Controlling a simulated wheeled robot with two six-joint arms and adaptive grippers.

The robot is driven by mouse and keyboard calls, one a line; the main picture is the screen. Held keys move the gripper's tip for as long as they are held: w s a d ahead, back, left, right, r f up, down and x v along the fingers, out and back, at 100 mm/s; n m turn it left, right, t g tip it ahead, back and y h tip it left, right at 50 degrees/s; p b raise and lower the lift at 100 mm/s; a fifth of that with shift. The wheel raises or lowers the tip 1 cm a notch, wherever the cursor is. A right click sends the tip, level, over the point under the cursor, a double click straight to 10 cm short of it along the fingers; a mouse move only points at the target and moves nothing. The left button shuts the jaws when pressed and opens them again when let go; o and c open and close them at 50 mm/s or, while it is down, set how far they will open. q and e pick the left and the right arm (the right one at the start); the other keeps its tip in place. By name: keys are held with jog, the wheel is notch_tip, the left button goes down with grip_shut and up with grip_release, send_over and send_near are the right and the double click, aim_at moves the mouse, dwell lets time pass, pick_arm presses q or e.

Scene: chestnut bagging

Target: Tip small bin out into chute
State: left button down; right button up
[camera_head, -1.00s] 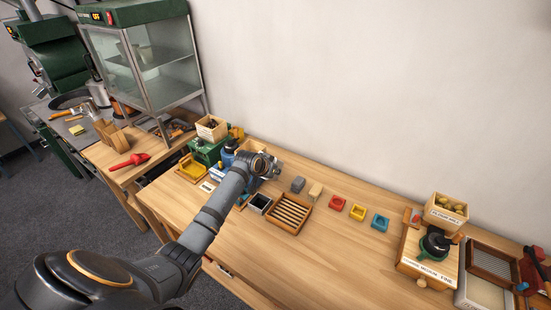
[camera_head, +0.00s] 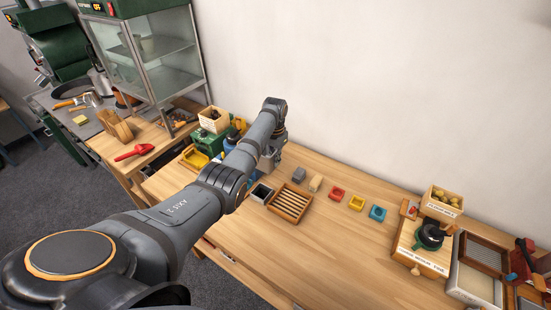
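My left arm reaches from the lower left over the bench. My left gripper (camera_head: 267,161) points down near the bench's back left; its fingers are mostly hidden by my arm, so whether it is open or holds anything does not show. A small wooden box (camera_head: 214,120) sits above a green machine (camera_head: 207,142), left of the gripper. I cannot tell which part is the chute. My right gripper is not in view.
Red, yellow and blue small trays (camera_head: 357,203) lie along the bench's middle. A wooden crate with round brown items (camera_head: 441,203) stands at the right, behind a wooden stand (camera_head: 420,248). A glass cabinet (camera_head: 150,55) rises at the left. The bench's front middle is clear.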

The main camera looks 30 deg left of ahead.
pick_arm(q)
jog(key=s+d+r, duration=0.2)
jog(key=s+r, duration=0.2)
jog(key=r, duration=0.2)
jog(key=shift+s+d, duration=0.15)
jog(key=shift+s, duration=0.2)
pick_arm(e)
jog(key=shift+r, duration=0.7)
pick_arm(q)
jog(key=shift+r, duration=0.1)
